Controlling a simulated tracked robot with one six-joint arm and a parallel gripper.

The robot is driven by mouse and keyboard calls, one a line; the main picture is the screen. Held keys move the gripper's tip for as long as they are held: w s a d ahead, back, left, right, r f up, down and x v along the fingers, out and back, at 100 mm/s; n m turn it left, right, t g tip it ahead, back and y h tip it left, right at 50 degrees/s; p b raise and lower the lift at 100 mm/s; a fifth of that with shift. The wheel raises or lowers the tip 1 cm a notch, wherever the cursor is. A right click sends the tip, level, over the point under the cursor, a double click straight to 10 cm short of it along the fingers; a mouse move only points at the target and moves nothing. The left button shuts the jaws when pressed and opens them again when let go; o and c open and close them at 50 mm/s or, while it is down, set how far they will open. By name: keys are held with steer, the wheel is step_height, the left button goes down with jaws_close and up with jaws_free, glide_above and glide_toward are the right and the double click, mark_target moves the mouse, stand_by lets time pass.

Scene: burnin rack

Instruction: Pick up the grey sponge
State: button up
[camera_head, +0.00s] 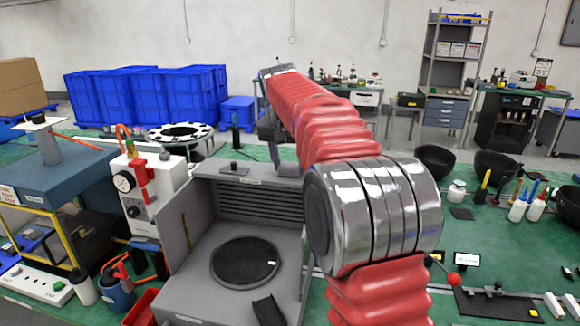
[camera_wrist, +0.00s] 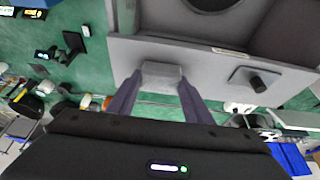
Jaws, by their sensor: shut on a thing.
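The grey sponge (camera_wrist: 160,76) is a small pale grey block in the wrist view. It sits between the two dark fingertips of my gripper (camera_wrist: 158,84), which is shut on it. It overlaps the edge of the grey enclosure (camera_wrist: 210,58) in that view; I cannot tell whether it touches it. In the head view my red and silver arm reaches away over the enclosure (camera_head: 185,250), and my gripper (camera_head: 274,152) is a small dark shape by its back right top edge, partly hidden by the arm.
The enclosure holds a dark round plate (camera_head: 245,262). A small grey block with a dark knob (camera_head: 234,168) stands at its back edge and shows near my gripper in the wrist view (camera_wrist: 256,80). A white gauge box (camera_head: 150,190) stands left. Black bowls (camera_head: 497,165) stand right.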

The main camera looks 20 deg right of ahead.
mark_target(289, 166)
step_height(289, 166, up, 10)
stand_by(0.6)
steer(key=shift+f, duration=0.1)
stand_by(0.3)
steer(key=o, duration=0.5)
steer(key=shift+c, duration=0.2)
steer(key=c, duration=0.4)
